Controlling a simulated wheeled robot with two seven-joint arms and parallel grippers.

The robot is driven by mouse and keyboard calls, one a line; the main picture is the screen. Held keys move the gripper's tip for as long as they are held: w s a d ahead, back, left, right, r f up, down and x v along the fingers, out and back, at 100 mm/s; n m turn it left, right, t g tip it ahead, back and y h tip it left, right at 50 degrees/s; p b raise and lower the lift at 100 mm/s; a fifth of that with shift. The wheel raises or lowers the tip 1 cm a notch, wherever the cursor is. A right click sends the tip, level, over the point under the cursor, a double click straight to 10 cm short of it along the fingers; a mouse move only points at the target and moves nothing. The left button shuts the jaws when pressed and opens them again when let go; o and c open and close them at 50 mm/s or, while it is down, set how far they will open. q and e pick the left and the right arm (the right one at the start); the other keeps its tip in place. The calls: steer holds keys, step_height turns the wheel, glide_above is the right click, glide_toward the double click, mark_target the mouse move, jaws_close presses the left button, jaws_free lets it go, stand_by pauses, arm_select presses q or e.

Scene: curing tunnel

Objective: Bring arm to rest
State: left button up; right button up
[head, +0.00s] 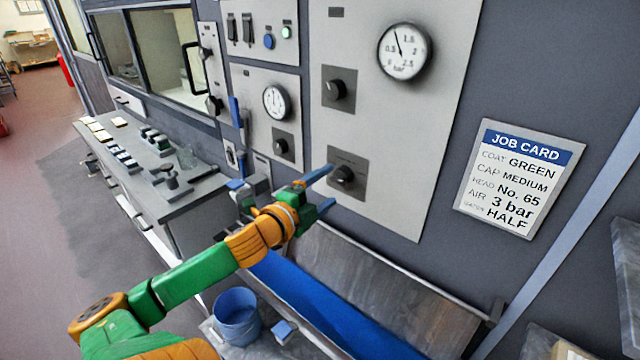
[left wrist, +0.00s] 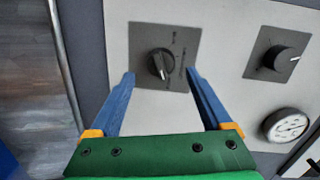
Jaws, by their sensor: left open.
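My left arm, green and orange, comes in from the lower left of the head view. Its gripper (head: 328,191) has blue fingers, open, in front of the lower black knob (head: 344,178) on the light panel. In the left wrist view the open fingers of the left gripper (left wrist: 158,88) stand on either side of the same knob (left wrist: 160,64), with wide gaps; nothing is held. I cannot tell how far the fingertips are from the panel. My right gripper is in neither view.
Above the knob are another knob (head: 338,90) and a round gauge (head: 404,51). A job card (head: 520,178) hangs at the right. A trough with a blue belt (head: 318,303) runs below the panel. A blue bucket (head: 237,318) stands near the arm. A grey bench (head: 183,208) is at the left.

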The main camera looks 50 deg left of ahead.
arm_select(q)
steer(key=v, duration=0.2)
steer(key=shift+s+d+r, duration=0.1)
steer(key=shift+s, duration=0.2)
